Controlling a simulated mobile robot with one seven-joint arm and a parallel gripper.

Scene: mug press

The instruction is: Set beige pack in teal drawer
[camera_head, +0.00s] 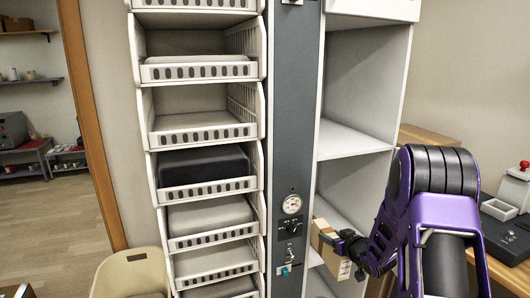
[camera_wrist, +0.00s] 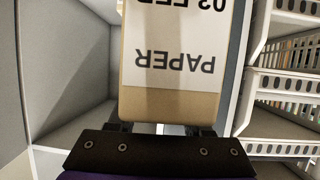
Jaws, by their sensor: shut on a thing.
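The beige pack (camera_head: 326,246) is a small box with a white label. In the wrist view the pack (camera_wrist: 172,103) fills the upper middle, and its label reads "PAPER" upside down. My gripper (camera_head: 337,243) is shut on the pack and holds it in front of the white open shelving, right of the grey panel. In the wrist view my gripper's dark fingers (camera_wrist: 165,130) sit at the pack's lower end. No drawer with a clear teal colour shows in either view.
A column of white slotted trays (camera_head: 207,184), some holding grey or dark items, stands left of the grey panel (camera_head: 292,120) with its gauge and knobs. White shelving (camera_head: 352,140) is behind my arm. A cream bin (camera_head: 130,273) stands lower left.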

